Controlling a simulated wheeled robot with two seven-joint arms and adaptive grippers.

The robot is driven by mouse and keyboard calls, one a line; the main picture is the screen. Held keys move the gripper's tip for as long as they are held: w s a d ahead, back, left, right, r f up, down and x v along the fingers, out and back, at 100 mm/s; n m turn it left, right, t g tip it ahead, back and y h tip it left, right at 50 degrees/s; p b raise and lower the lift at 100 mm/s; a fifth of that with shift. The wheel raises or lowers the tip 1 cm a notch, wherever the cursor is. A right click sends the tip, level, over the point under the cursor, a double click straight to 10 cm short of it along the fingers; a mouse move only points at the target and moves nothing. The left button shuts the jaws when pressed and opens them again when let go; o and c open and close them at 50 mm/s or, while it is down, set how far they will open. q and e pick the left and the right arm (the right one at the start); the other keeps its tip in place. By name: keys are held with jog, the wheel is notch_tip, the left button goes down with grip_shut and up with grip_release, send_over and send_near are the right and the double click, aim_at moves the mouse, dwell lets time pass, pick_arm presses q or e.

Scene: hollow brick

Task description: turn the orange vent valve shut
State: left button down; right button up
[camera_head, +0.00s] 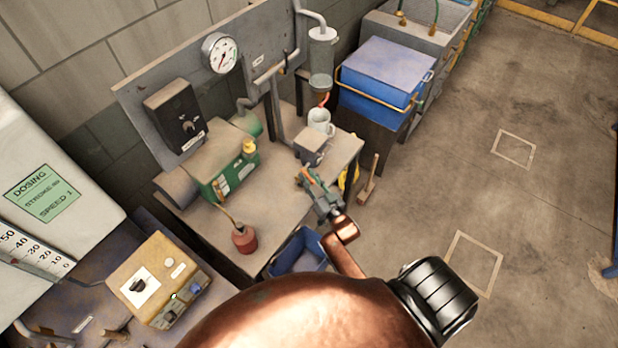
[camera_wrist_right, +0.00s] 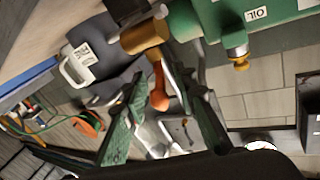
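The orange vent valve handle (camera_wrist_right: 158,92) shows in the right wrist view, running from a brass-coloured fitting (camera_wrist_right: 145,37) and ending in a rounded tip. In the head view a small orange part (camera_head: 312,173) shows at my right gripper's fingers. My right gripper (camera_head: 311,180) is at the front edge of the workbench. In the wrist view its two fingers (camera_wrist_right: 155,80) are spread, with the handle in the gap between them. A clear gap shows on the right side; I cannot tell whether the left finger touches the handle. My left gripper is not in view.
A grey box (camera_head: 312,146) and a pale mug (camera_head: 320,120) stand close behind the gripper. A green oil unit (camera_head: 228,165) and a red oil can (camera_head: 244,239) are to the left. A blue bin (camera_head: 298,252) is below. Open floor lies right.

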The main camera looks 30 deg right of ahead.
jog(key=shift+s, duration=0.2)
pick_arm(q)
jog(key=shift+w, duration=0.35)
pick_arm(e)
jog(key=s, duration=1.1)
jog(key=shift+s+a, duration=0.3)
jog(key=shift+c, duration=0.4)
